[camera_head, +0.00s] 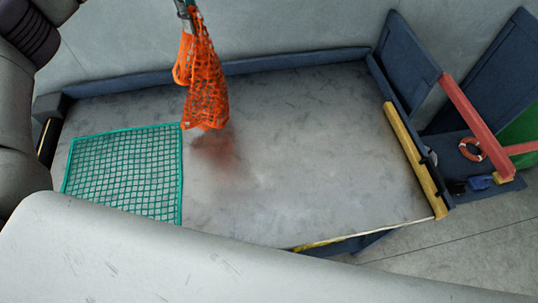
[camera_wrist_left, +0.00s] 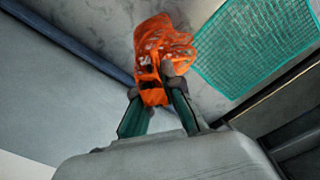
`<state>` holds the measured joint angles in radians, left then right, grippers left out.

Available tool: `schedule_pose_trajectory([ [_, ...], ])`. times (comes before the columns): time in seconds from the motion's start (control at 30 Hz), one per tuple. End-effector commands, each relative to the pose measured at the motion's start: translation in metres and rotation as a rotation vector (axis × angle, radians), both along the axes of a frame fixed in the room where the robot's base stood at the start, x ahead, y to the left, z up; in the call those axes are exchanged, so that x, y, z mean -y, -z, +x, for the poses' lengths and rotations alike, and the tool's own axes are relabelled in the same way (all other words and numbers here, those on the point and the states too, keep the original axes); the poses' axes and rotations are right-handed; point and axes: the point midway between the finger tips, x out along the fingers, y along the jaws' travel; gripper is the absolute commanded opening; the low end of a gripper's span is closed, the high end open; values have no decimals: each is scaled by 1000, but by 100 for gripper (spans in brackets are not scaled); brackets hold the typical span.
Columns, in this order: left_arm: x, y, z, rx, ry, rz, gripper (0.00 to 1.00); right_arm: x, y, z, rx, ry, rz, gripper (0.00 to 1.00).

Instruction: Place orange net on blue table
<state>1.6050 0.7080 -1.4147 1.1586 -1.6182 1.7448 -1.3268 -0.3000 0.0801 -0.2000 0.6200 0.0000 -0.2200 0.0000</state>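The orange net (camera_head: 205,88) hangs bunched from my left gripper (camera_head: 186,10) at the top of the head view, over the back left part of the table. In the left wrist view, the fingers of my left gripper (camera_wrist_left: 157,88) are closed on the orange net (camera_wrist_left: 163,45). The blue table (camera_head: 300,62) has a grey, scuffed top and a dark blue rim. A reddish shade lies on the top below the net, and the net appears to hang above the surface. My right gripper is not in view.
A green net (camera_head: 125,175) lies flat on the left of the tabletop and shows in the left wrist view (camera_wrist_left: 265,45). The middle and right of the top are clear. Blue panels (camera_head: 408,60), a red beam (camera_head: 462,115) and an orange ring (camera_head: 472,149) stand at the right.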

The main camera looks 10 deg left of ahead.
Motion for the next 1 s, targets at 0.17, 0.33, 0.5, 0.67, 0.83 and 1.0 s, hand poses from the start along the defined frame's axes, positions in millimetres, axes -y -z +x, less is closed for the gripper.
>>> schedule_pose_trajectory([
  [0.17,31,13,-12,0,6,0,0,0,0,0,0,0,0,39],
  [0.33,60,25,-24,-1,3,0,0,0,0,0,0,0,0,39],
  [0.5,83,48,-33,-2,3,-1,0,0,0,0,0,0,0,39],
  [0.67,106,70,-42,-2,3,-1,0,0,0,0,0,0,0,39],
  [0.83,129,93,-51,-2,2,-1,0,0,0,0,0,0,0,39],
  [1.0,153,116,-60,-2,3,-2,0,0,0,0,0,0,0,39],
])
